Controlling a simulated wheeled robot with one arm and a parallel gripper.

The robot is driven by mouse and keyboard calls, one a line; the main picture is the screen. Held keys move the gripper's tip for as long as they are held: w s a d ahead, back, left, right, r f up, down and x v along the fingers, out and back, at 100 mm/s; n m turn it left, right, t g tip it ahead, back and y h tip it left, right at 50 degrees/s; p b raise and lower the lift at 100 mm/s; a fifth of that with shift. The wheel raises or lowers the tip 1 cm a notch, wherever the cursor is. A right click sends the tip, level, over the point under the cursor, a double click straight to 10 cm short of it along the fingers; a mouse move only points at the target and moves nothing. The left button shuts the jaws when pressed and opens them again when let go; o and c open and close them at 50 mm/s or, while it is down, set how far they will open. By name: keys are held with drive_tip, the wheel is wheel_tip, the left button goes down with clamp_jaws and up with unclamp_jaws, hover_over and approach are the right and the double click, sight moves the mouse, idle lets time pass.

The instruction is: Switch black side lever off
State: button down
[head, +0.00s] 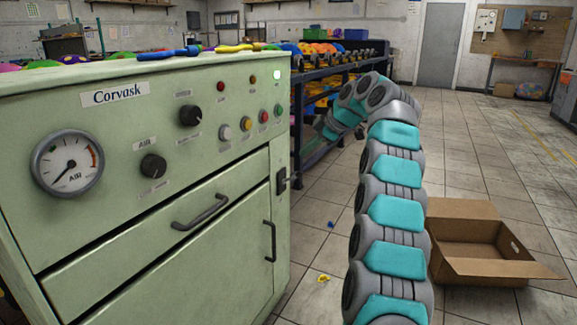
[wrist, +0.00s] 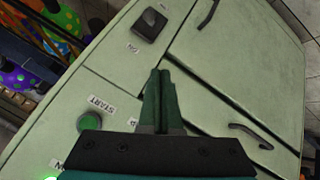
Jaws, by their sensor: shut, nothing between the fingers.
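A black lever on a dark plate (head: 282,180) sits at the right edge of the pale green Corvask machine (head: 150,250) in the head view, its short handle sticking out to the right. In the wrist view a black switch (wrist: 150,24) is on a pale green panel, with small labels beside it. I cannot tell whether it is the same part, or its on or off position. My gripper (wrist: 160,75) is shut and empty, its fingertips below the black switch in the picture and apart from it. In the head view its fingers are not clearly visible.
A green button (wrist: 90,121) marked START is left of my gripper. Handles (wrist: 250,135) stand out from the panel at right. A dark shelf rack (head: 325,100) is behind my arm. An open cardboard box (head: 475,245) is on the floor at right; small bits lie on the tiles.

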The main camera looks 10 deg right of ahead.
drive_tip(key=shift+w+f+n, duration=0.1)
drive_tip(key=shift+w+n, duration=0.3)
drive_tip(key=shift+w, duration=0.7)
hover_over(291, 178)
drive_tip(key=s, duration=0.2)
wheel_tip(291, 178, down, 9)
drive_tip(key=shift+d+f+p, duration=0.45)
drive_tip(key=shift+d+p, duration=0.1)
drive_tip(key=shift+d, duration=0.2)
drive_tip(key=shift+f, duration=0.1)
